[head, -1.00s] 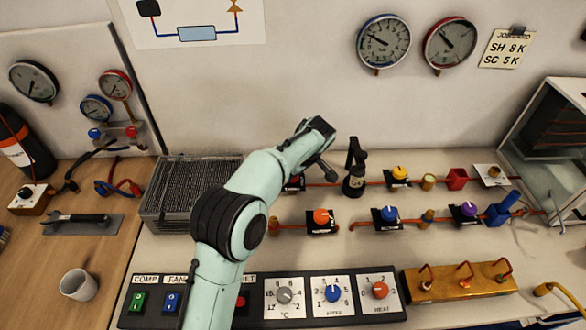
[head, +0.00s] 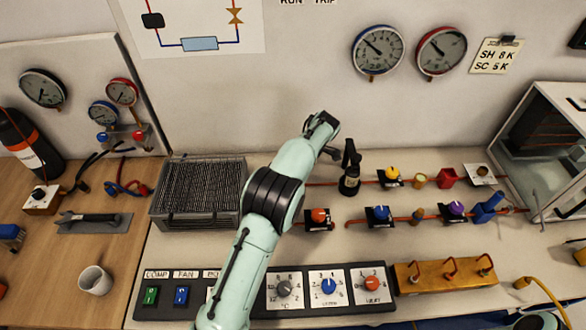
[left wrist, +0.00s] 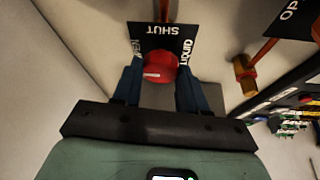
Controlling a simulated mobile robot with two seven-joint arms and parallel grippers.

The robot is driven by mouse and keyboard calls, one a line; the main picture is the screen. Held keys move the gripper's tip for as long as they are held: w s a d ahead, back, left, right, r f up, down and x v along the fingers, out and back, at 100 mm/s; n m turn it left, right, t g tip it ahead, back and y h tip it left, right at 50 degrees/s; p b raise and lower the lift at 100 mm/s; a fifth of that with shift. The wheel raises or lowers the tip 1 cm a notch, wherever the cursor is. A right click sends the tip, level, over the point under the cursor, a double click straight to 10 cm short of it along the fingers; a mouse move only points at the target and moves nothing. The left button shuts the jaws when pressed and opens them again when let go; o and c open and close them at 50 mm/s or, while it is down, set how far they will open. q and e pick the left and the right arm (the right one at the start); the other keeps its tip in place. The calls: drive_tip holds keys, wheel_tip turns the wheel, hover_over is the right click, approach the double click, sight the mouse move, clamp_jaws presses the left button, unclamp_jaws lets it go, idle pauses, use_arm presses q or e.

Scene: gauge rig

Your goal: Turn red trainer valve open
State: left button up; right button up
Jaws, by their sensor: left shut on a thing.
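The red valve knob (left wrist: 160,68) sits on a black plate (left wrist: 165,32) in the left wrist view. A white mark on the knob points to the left of the picture. My left gripper (left wrist: 160,84) is shut on the knob, with one dark blue finger on each side. In the head view my left gripper (head: 324,132) is at the back of the bench, and my arm hides the red valve.
A black bottle-like object (head: 350,170) stands close right of the gripper. Orange (head: 319,215), blue (head: 381,212), yellow (head: 392,172) and purple (head: 455,208) knobs sit along copper pipes. A wire-mesh box (head: 197,190) stands left of my arm. A control panel (head: 330,287) lies in front.

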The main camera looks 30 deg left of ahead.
drive_tip(key=shift+w+r, duration=0.15)
idle(0.3)
use_arm(q)
drive_tip(key=o, duration=1.1)
drive_tip(key=shift+c, duration=0.2)
drive_tip(key=shift+r, duration=0.1)
